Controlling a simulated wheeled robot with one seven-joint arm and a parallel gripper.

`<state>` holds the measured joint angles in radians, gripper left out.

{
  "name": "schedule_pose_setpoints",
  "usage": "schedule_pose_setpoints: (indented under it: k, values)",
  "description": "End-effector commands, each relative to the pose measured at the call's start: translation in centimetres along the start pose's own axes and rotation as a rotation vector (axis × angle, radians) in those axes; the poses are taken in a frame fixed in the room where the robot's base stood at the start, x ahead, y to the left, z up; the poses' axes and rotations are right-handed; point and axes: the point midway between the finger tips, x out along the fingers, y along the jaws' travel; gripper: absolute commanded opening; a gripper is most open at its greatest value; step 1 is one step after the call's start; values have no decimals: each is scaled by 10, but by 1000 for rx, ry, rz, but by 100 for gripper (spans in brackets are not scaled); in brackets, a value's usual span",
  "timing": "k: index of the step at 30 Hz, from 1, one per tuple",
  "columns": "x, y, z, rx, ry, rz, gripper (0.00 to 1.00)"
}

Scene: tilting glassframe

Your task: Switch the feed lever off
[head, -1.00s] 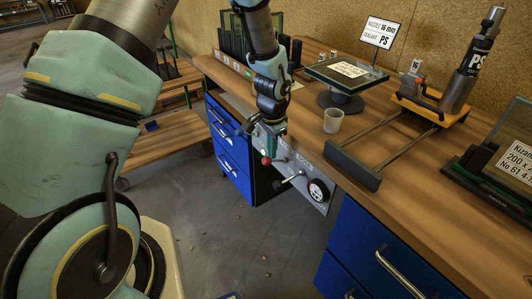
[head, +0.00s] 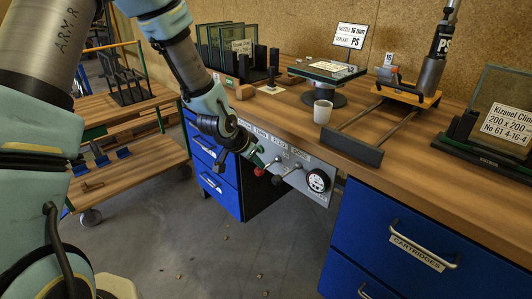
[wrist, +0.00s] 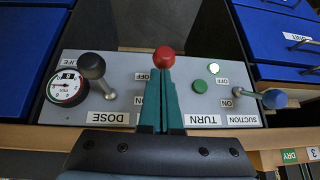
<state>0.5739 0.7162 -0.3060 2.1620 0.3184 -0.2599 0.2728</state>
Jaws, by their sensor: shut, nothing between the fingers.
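The feed lever shows as a red knob (wrist: 165,57) on the grey control panel (wrist: 110,68), right at my gripper's tips in the wrist view. The red knob also shows in the head view (head: 259,172). My gripper (wrist: 160,75) is shut, its green fingers together and pointing at the knob, with nothing held. In the head view my gripper (head: 257,162) slants down at the panel, its tips beside the knob. An OFF label (wrist: 143,76) and an ON label (wrist: 140,99) stand beside the fingers. The fingers hide the lever's stem and name label; contact cannot be told.
The black-knobbed dose lever (wrist: 92,66) and a gauge (wrist: 68,88) are to the left in the wrist view. A green button (wrist: 200,86) and the blue-knobbed suction lever (wrist: 273,98) are to the right. The bench top (head: 350,165) overhangs blue drawers (head: 390,235).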

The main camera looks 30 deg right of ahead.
Motion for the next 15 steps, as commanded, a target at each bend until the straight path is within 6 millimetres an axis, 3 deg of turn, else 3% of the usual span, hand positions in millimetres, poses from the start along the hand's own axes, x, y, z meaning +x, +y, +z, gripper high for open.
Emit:
schedule_pose_setpoints:
  k: [8, 15]
  values:
    - [20, 1, 23, -15, 192, 2, 0]
    - [17, 1, 19, -12, 212, 1, 0]
